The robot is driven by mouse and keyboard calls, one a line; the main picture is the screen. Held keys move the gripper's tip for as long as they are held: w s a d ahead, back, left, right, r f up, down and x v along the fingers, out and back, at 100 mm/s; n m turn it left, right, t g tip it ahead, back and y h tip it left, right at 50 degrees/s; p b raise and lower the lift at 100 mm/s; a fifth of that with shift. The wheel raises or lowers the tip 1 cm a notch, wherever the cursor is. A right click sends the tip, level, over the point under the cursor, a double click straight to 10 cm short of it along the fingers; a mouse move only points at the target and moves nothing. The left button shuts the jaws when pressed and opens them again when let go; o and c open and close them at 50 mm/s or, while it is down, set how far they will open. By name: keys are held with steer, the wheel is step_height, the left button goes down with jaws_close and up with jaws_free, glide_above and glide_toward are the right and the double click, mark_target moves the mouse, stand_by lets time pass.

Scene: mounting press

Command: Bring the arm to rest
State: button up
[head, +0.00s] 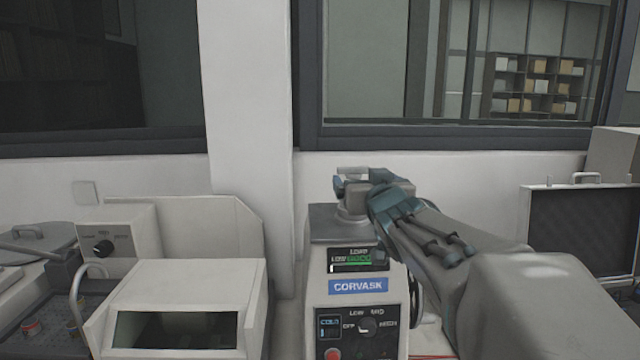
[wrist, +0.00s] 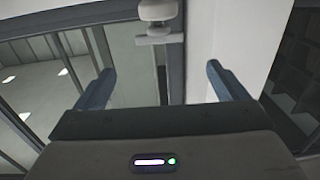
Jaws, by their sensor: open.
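My arm reaches in from the lower right of the head view. My gripper (head: 358,182) is at the top of the mounting press (head: 322,260), a pale machine with a blue CORVASK label. In the head view it overlaps the press's top fitting (head: 352,212); whether they touch I cannot tell. In the wrist view my gripper (wrist: 159,70) has its two blue-grey fingers wide apart with nothing between them. A pale rounded knob with a bar (wrist: 158,12) shows beyond the fingers at the top of that view.
A white box-shaped machine with a dark window (head: 185,280) stands left of the press. A control box with a dial (head: 118,232) is behind it. An open dark-lined case (head: 582,228) is at the right. Wall and windows (head: 365,60) lie behind.

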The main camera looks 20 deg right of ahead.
stand_by(0.3)
steer(key=s+a+f+g+y, duration=0.1)
steer(key=s+a+f+g, duration=0.35)
steer(key=f, duration=0.45)
steer(key=s+a+f+g+y, duration=0.1)
steer(key=s+a+f+g, duration=0.35)
steer(key=f, duration=0.55)
steer(key=s+a+f+n+g+y, duration=0.1)
steer(key=s+a+f+g, duration=0.2)
steer(key=s+f, duration=0.2)
steer(key=s+a+f+n+g+y, duration=0.1)
steer(key=s+a+f+g, duration=0.1)
steer(key=s+f, duration=0.3)
steer(key=s+a, duration=0.1)
steer(key=s, duration=0.2)
steer(key=shift+s+a+g, duration=0.3)
steer(key=shift+s+g, duration=0.05)
steer(key=shift+g, duration=0.05)
steer(key=shift+r, duration=0.1)
